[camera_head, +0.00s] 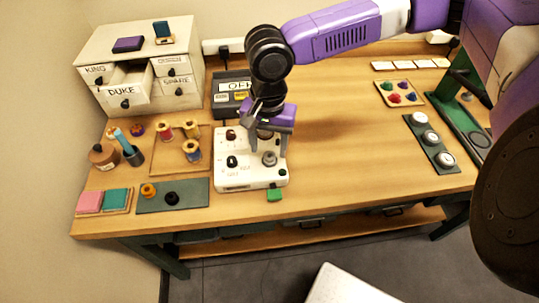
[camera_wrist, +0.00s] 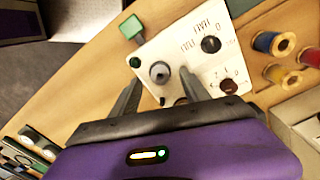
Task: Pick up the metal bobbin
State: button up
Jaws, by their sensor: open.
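The metal bobbin (camera_head: 269,158) is a small grey cylinder standing at the right side of the white control box (camera_head: 234,185). In the wrist view the bobbin (camera_wrist: 159,71) shows near the top middle, with a dark opening in its end. My gripper (camera_head: 268,149) is over the right part of the box. In the wrist view my gripper (camera_wrist: 159,80) is open, with one fingertip on each side of the bobbin in the picture. I cannot tell how far the fingertips are above it. No contact shows.
Dark knobs (camera_wrist: 211,44) stand on the box. A green block (camera_head: 275,194) is at its front right corner. Thread spools (camera_head: 191,149) stand on a wooden tray to the left. A device with an OFF sign (camera_head: 229,103) is behind. The table's middle right (camera_head: 340,130) is clear.

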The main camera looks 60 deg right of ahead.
aim_at(269, 153)
jog(key=shift+f, duration=1.6)
grip_shut()
jog(key=shift+r, duration=0.1)
